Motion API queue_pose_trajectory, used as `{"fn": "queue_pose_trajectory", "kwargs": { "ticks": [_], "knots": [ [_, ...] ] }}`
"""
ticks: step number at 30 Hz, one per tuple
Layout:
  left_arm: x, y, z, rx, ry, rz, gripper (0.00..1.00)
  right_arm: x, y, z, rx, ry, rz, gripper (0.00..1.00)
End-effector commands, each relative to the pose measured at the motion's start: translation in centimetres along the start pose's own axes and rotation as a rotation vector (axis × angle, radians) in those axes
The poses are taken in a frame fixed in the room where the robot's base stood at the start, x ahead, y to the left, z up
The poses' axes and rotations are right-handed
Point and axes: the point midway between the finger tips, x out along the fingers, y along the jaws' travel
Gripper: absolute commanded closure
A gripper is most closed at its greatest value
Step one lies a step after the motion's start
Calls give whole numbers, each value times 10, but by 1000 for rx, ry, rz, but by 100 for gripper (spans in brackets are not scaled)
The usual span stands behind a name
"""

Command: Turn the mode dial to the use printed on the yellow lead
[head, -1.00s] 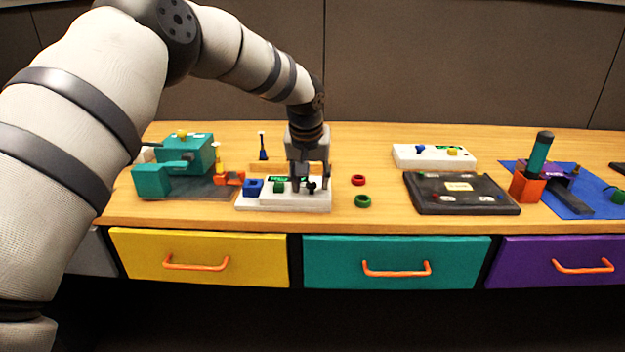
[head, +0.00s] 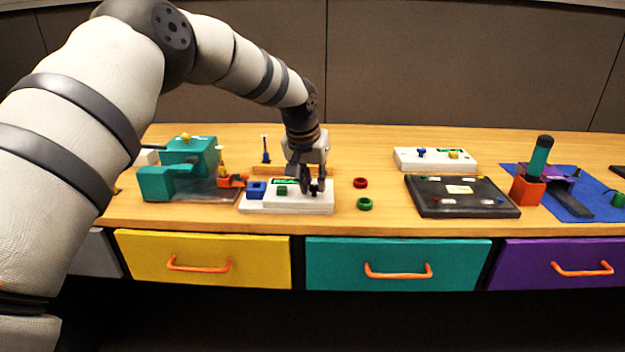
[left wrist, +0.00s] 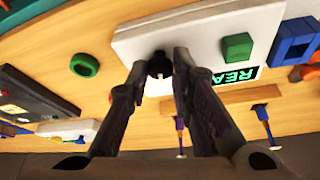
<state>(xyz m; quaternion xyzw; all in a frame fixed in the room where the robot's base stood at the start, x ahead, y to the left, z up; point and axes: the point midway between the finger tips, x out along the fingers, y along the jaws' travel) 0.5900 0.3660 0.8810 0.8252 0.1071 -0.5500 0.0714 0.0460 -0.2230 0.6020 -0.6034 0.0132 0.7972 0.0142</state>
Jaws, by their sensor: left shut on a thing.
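The white panel (head: 290,208) lies on the table and carries a blue block, a green block, a green lit display and a black dial. My left gripper (head: 314,187) is over its right end. In the left wrist view, my left gripper (left wrist: 158,62) is shut on the black dial (left wrist: 160,66), with one fingertip on either side. The dial has a small pale mark; the setting it points to cannot be read. The display (left wrist: 236,76) shows letters beginning "REA". I cannot tell which item is the yellow lead, and no use printed on one is legible. My right gripper is out of view.
A teal machine (head: 188,152) stands left of the panel. A red ring (head: 360,183) and a green ring (head: 364,203) lie to its right. Beyond are a black case (head: 462,208) and a white box (head: 410,160). Drawers line the front.

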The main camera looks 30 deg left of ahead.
Motion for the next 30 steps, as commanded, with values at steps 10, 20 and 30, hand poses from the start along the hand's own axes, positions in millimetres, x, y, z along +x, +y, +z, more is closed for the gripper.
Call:
{"fn": "queue_pose_trajectory", "kwargs": {
  "ticks": [10,20,30],
  "knots": [
    [2,-3,1,280,-4,120,100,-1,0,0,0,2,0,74],
    [4,-5,1,499,-6,209,100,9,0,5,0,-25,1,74],
    [3,-6,0,612,-5,255,100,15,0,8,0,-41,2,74]
  ]
}}
